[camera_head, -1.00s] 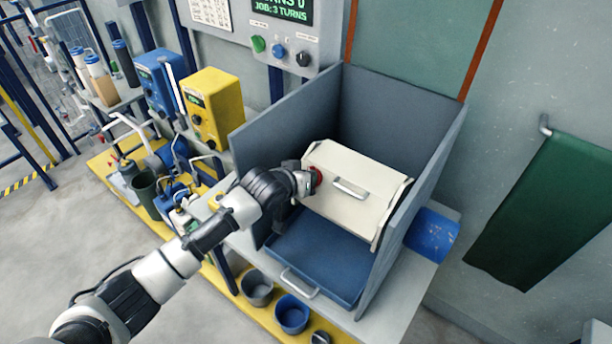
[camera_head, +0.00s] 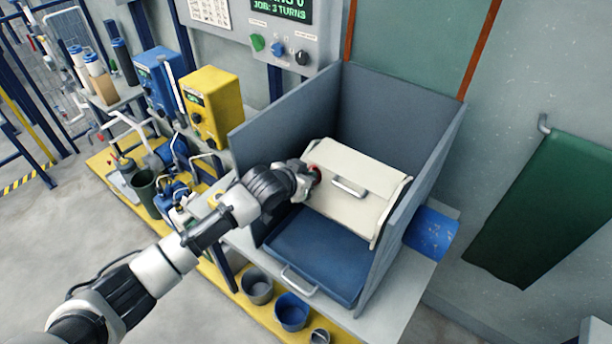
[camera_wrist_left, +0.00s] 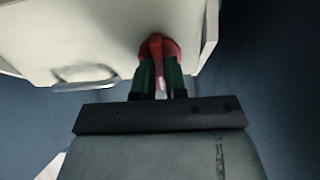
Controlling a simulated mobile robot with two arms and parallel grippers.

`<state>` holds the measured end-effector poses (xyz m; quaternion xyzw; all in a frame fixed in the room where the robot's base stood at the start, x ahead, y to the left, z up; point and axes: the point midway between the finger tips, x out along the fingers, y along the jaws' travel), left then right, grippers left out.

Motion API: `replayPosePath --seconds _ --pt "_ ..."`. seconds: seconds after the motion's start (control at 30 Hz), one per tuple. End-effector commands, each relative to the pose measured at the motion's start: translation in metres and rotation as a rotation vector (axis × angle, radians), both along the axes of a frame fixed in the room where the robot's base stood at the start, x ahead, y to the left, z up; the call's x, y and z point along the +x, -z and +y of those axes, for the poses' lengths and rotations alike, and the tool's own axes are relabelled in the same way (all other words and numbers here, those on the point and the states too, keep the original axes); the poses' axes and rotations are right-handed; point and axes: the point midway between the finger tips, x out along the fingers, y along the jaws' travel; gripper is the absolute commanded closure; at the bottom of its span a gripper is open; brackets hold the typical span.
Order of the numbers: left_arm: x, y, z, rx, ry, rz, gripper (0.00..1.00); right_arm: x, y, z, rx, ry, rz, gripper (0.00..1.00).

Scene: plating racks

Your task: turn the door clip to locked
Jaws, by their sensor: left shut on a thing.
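The door clip is a red round knob with a lever (camera_wrist_left: 157,62), on the left part of the cream box door (camera_head: 358,210). In the head view only a bit of its red edge (camera_head: 316,174) shows beside my gripper. My left gripper (camera_wrist_left: 160,82) is shut on the red clip, with its two dark green fingers on either side of the lever. In the head view my left gripper (camera_head: 306,178) reaches in from the left at the door's left edge. The fingertips are largely hidden there. My right gripper is not in view.
The door sits inside a grey-walled bay (camera_head: 396,112) with a blue tray (camera_head: 310,258) below it. The bay's side walls stand close on both sides. Yellow (camera_head: 212,108) and blue (camera_head: 160,80) boxes stand to the left. Small pots (camera_head: 291,314) sit below the front.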

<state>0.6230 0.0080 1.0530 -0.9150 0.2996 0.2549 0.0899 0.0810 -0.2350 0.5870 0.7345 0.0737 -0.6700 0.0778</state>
Motion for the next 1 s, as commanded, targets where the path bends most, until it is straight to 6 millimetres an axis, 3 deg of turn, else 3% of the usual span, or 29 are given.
replayPosePath --seconds 0.13,0.17,0.33,0.7,1.0 --pt "0.000 0.001 0.001 0.006 0.001 0.001 1.00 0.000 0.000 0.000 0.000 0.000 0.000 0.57" --pt "0.000 0.001 0.001 0.006 0.001 0.001 0.86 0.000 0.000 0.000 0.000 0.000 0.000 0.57" --pt "0.000 0.001 0.000 0.004 0.001 0.001 0.62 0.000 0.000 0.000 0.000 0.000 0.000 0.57" --pt "-0.004 -0.002 0.004 0.002 0.000 -0.001 0.62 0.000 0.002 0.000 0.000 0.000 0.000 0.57" --pt "-0.037 -0.025 0.028 0.002 0.001 -0.002 0.62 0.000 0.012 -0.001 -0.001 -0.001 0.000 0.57"
